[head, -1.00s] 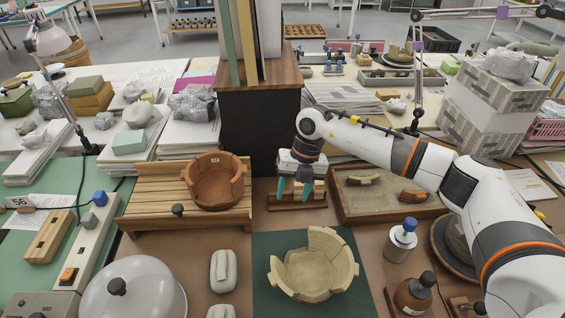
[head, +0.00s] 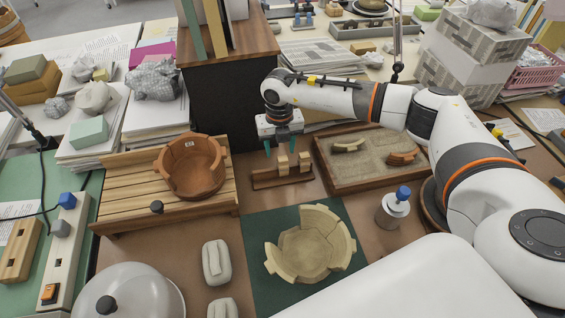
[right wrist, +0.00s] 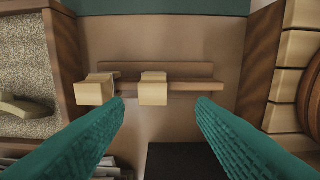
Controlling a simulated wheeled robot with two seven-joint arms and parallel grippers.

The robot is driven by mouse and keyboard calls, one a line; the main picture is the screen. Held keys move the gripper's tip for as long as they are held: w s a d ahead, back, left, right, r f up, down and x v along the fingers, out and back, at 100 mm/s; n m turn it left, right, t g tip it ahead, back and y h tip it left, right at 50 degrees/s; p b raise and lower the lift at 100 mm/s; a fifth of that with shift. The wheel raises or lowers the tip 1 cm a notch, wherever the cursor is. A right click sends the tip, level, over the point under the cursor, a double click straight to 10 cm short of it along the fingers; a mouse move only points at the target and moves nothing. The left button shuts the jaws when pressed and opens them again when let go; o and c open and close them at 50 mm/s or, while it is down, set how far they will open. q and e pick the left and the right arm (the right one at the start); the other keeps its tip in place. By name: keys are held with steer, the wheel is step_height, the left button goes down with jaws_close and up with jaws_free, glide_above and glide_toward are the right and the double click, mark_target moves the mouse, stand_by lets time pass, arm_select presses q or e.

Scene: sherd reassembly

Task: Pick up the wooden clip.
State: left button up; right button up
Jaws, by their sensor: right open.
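Two pale wooden clips stand side by side on a small dark wooden rack (head: 268,182). The left clip (head: 283,165) and right clip (head: 304,162) show in the head view. In the right wrist view they are one clip (right wrist: 153,90) between the finger lines and another clip (right wrist: 96,91) further left, by the left finger. My right gripper (head: 280,149) is open and empty, its teal fingers pointing down just behind and above the rack. In the wrist view the right gripper (right wrist: 160,100) has a wide gap. My left gripper is not in view.
A sand tray (head: 330,182) lies right of the rack, with sherds in it. A slatted stand (head: 120,190) with a brown pot (head: 190,168) is at left. A pale broken bowl (head: 305,250) sits on a green mat (head: 258,290) in front. A dark cabinet (head: 235,110) stands behind.

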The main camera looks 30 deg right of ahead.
mark_target(283, 158)
steer(key=f, duration=0.2)
steer(key=f+p, duration=0.1)
steer(key=shift+s+d+f, duration=0.25)
steer(key=shift+s+f, duration=0.05)
steer(key=shift+s, duration=0.1)
steer(key=shift+w+f, duration=0.1)
steer(key=shift+f, duration=0.5)
steer(key=c, duration=0.8)
